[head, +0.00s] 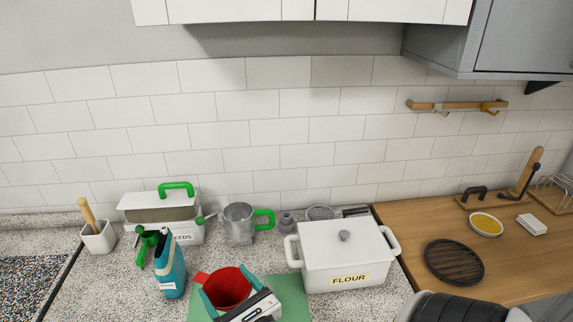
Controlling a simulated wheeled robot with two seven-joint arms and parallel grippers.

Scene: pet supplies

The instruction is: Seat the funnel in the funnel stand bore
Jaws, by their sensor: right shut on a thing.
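A red funnel (230,284) with a wide open mouth is at the bottom centre of the head view. My right gripper (228,289) reaches in from the bottom, its teal fingers on either side of the funnel and shut on it. The funnel's lower part is hidden. I cannot make out the funnel stand or its bore for certain; it may be hidden below the funnel and gripper. My left gripper is not in view.
A green mat (291,291) lies under the gripper. A teal bottle (171,269) stands close left, a white flour box (345,260) close right. Behind are a seeds box (188,231), a metal cup (239,226) and a small grey item (286,221). The wooden counter (405,224) is at right.

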